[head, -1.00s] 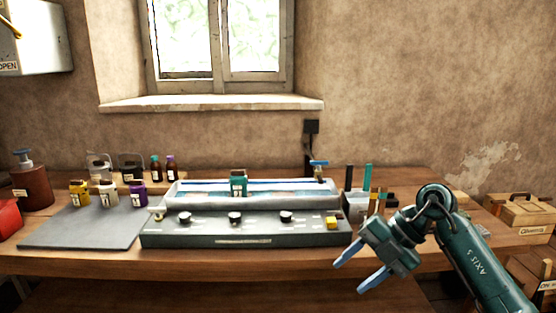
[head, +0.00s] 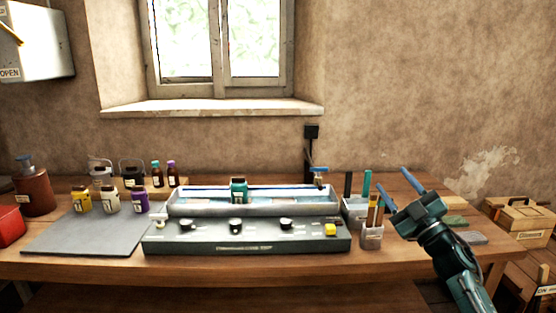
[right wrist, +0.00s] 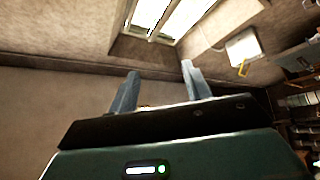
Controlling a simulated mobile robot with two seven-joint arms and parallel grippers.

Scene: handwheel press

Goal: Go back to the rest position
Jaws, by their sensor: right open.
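My right gripper (head: 394,184) is at the right of the head view, above the right part of the workbench. Its two blue fingers are spread apart, point up and to the left, and hold nothing. In the right wrist view the same fingers (right wrist: 157,90) stand apart, with the wall and the window beyond them. My left gripper is in neither view.
The workbench (head: 330,262) bears a long grey tray unit (head: 200,244) with a teal jar (head: 238,190). A holder with brushes (head: 372,238) stands just left of my right gripper. Jars stand on a grey mat (head: 75,240). A wooden box (head: 525,222) is at the far right.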

